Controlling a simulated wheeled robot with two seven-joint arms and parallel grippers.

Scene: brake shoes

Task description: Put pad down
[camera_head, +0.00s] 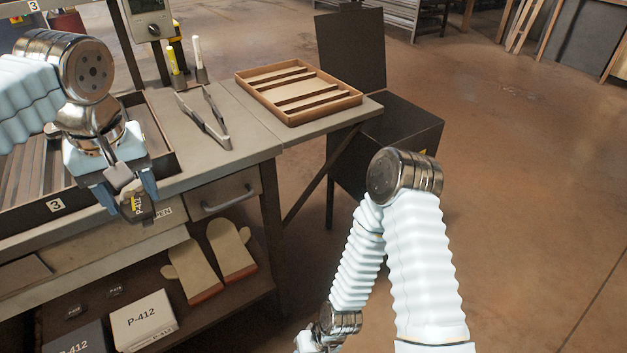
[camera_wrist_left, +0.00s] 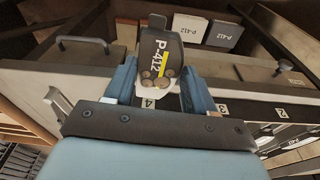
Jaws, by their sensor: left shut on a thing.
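My left gripper (camera_head: 127,197) is shut on a dark brake pad (camera_head: 138,207) with a yellow stripe and a P-412 label. The gripper and pad are at the front edge of the workbench, at the near side of the dark slotted tray (camera_head: 160,140). In the left wrist view the pad (camera_wrist_left: 157,62) stands between the two blue fingers (camera_wrist_left: 157,88), its label facing the camera.
A wooden divided tray (camera_head: 354,97) lies empty on the bench's right wing. Below are a drawer, gloves (camera_head: 196,270) and P-412 boxes (camera_head: 143,318). A black open-lidded bin (camera_head: 415,125) stands right of the bench.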

